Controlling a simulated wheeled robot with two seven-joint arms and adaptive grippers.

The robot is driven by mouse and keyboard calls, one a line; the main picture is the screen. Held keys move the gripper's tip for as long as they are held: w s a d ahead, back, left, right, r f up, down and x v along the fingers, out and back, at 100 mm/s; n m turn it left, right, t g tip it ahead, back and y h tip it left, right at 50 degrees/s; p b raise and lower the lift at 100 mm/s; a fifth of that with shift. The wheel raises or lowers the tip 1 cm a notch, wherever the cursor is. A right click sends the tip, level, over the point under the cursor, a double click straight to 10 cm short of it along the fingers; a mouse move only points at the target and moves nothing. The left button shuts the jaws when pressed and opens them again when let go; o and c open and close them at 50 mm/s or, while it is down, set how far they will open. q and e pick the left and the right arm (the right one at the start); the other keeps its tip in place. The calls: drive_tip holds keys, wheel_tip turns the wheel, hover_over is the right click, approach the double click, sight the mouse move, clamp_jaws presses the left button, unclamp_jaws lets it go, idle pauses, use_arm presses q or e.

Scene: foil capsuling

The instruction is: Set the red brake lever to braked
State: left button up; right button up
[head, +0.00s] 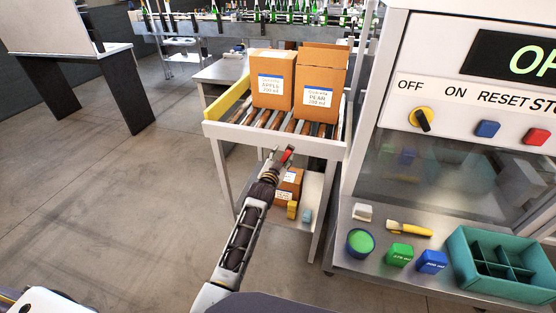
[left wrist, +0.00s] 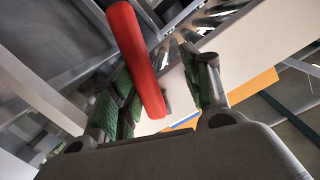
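The red brake lever (head: 287,154) shows as a small red bar at the front of the roller conveyor, below its near rail. In the left wrist view the lever (left wrist: 137,55) is a thick red cylinder slanting down between my finger pads, closer to the left-hand pad. My left gripper (head: 279,158) is at the lever, and in the left wrist view its two green-padded fingers (left wrist: 160,92) stand apart. A gap shows between the lever and the right-hand finger. Whether the lever touches the left-hand pad I cannot tell. The right gripper is out of view.
The conveyor (head: 228,131) carries two cardboard boxes, marked apple (head: 270,95) and pear (head: 318,100). A lower shelf holds another box (head: 288,188). On the right is a machine with a switch (head: 423,119) and a teal divided crate (head: 465,275). The floor at left is open.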

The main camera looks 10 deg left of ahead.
use_arm(q)
drive_tip(key=shift+d+r, duration=0.1)
drive_tip(key=shift+r, duration=0.8)
drive_tip(key=shift+s+p, duration=0.35)
drive_tip(key=shift+p, duration=0.05)
drive_tip(key=shift+s+p, duration=0.4)
drive_tip(key=shift+s, duration=0.35)
drive_tip(key=s+a+p, duration=0.1)
drive_tip(key=s+p, duration=0.7)
drive_tip(key=s, duration=0.6)
drive_tip(key=shift+f, duration=0.4)
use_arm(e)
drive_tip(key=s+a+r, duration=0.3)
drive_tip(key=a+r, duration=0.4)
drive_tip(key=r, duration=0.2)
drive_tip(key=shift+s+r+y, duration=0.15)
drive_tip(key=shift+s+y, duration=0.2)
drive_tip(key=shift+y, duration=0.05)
